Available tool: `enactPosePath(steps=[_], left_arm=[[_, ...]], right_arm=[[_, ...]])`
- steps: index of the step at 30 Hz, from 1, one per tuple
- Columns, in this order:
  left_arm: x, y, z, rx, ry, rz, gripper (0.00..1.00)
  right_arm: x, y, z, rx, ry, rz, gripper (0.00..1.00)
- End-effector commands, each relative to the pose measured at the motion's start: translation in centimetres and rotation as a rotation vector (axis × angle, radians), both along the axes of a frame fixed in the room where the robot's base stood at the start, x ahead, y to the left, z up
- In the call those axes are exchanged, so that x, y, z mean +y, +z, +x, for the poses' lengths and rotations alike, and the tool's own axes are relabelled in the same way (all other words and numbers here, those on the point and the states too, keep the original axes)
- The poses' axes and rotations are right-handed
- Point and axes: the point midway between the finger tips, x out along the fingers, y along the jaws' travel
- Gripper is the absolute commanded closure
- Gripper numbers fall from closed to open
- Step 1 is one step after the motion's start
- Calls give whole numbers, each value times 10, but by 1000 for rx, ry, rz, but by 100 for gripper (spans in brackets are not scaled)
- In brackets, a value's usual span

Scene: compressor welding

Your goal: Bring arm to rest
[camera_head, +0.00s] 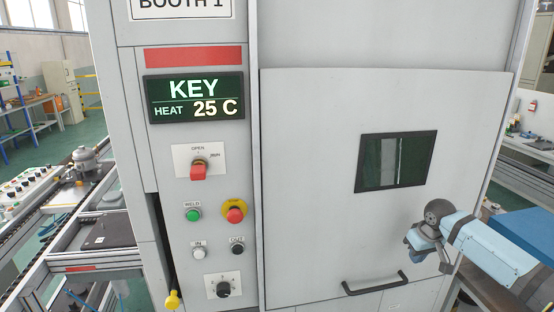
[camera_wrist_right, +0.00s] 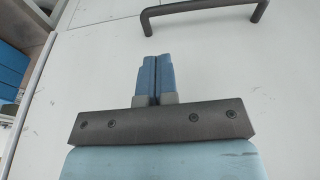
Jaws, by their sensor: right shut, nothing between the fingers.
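My right gripper (camera_head: 428,254) is in front of the booth door (camera_head: 310,200) at the lower right, to the right of the black door handle (camera_head: 375,284). In the right wrist view its two blue fingers (camera_wrist_right: 155,75) lie side by side, shut with nothing between them. The handle also shows in the right wrist view (camera_wrist_right: 205,10), beyond the fingertips and apart from them. The door looks closed, with a dark window (camera_head: 396,161). My left gripper is not in view.
The control panel left of the door has a display (camera_head: 195,97) reading KEY, HEAT 25 C, a red switch (camera_head: 198,168), a green button (camera_head: 193,214) and a red stop button (camera_head: 235,211). A blue box (camera_head: 525,232) is at the right. A conveyor (camera_head: 50,225) runs along the left.

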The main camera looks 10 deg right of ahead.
Motion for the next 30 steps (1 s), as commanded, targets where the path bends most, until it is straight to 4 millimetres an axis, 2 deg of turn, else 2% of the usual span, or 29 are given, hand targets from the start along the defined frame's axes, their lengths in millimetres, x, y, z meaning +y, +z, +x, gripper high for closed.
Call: enactPosePath(steps=[1, 5, 6, 9, 12, 15, 21, 27, 30], left_arm=[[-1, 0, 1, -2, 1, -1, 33], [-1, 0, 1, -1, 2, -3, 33], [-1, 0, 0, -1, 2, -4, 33], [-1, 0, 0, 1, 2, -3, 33], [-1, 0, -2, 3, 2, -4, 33], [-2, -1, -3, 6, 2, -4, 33], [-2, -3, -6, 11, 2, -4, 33], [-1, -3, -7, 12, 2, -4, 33], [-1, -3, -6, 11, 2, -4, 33]], right_arm=[[18, -23, -7, -7, 28, 10, 100], [72, -84, -31, -80, 109, 46, 100], [90, -103, -41, -108, 135, 60, 100], [133, -143, -71, -186, 184, 101, 100], [171, -174, -105, -264, 215, 143, 100], [203, -197, -143, -345, 231, 182, 100], [248, -219, -222, -509, 217, 228, 100], [262, -219, -299, -656, 170, 209, 100], [262, -214, -327, -707, 152, 184, 100]])
